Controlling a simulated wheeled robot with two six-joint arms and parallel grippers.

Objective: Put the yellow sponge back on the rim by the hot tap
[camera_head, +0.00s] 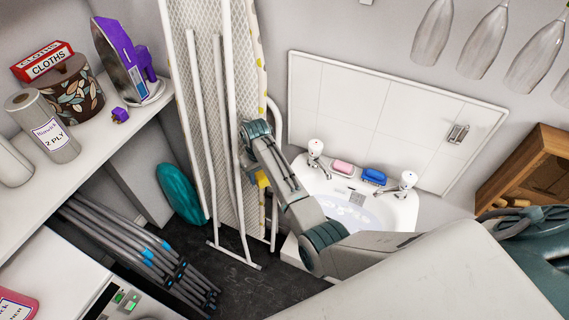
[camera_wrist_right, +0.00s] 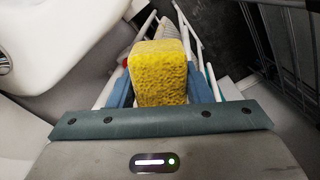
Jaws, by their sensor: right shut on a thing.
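The yellow sponge (camera_wrist_right: 160,72) is held between the two blue fingers of my right gripper (camera_wrist_right: 160,88) in the wrist view. In the head view a yellow bit of the sponge (camera_head: 262,179) shows beside my right forearm, which hides most of the gripper. It is in the air in front of the ironing board, left of the white basin (camera_head: 398,213). One tap (camera_head: 316,150), with a reddish mark on top, stands at the basin's left back corner. The other tap (camera_head: 407,181) stands at the right. My left gripper is not in view.
A pink bar (camera_head: 342,167) and a blue item (camera_head: 374,176) sit on the back rim between the taps. The ironing board (camera_head: 240,90) leans on the wall left of the basin. A wooden box (camera_head: 540,170) is at right.

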